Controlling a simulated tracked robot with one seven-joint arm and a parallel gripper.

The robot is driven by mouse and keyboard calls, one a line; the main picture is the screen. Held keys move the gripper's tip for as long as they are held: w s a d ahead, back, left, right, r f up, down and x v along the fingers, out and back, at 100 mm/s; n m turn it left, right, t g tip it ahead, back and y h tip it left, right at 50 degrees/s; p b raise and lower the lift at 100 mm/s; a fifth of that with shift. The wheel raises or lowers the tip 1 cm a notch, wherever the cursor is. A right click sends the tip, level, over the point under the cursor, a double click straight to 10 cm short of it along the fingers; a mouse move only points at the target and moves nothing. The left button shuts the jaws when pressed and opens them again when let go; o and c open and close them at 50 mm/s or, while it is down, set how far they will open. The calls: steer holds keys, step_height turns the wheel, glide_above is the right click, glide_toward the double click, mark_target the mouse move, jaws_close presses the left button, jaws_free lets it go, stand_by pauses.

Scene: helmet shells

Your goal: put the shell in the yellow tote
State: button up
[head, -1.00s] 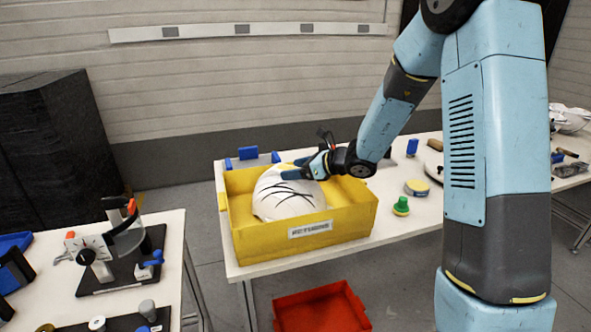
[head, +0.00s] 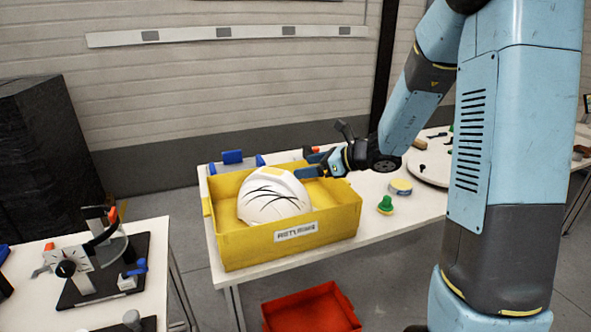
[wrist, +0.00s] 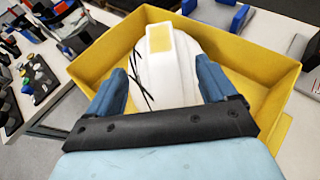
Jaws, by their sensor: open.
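The white helmet shell (head: 272,196) with black lines and a yellow patch sits inside the yellow tote (head: 285,243), toward its left part. The tote stands on the white table with a label on its front. My gripper (head: 309,167) is open and empty, above the tote's back right area, apart from the shell in the head view. In the wrist view the shell (wrist: 170,65) shows between and beyond the two blue fingers, with the yellow tote (wrist: 240,65) around it. The shell's underside is hidden.
A red bin (head: 312,308) is on the floor below the table. A green knob (head: 386,204) and a yellow-rimmed round item (head: 401,187) stand right of the tote. A second table with a fixture (head: 100,262) is at left.

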steer(key=s+d+r+n+g+h, duration=0.1)
steer(key=s+r+n+g+h, duration=0.1)
steer(key=s+r+n, duration=0.35)
steer(key=s+r+n+g+h, duration=0.2)
steer(key=s+n, duration=0.5)
steer(key=s, duration=0.4)
steer(key=s+d+r+n+t+h, duration=0.1)
steer(key=s+d+r+n+h, duration=0.1)
steer(key=s+d+n+h, duration=0.2)
steer(key=s+d+r+n+t+h, duration=0.2)
steer(key=s+d+r+n+h, duration=0.1)
steer(key=s+d+n, duration=0.4)
steer(key=shift+s+d+r+h, duration=0.4)
steer(key=shift+s+d, duration=0.1)
steer(key=shift+s, duration=0.65)
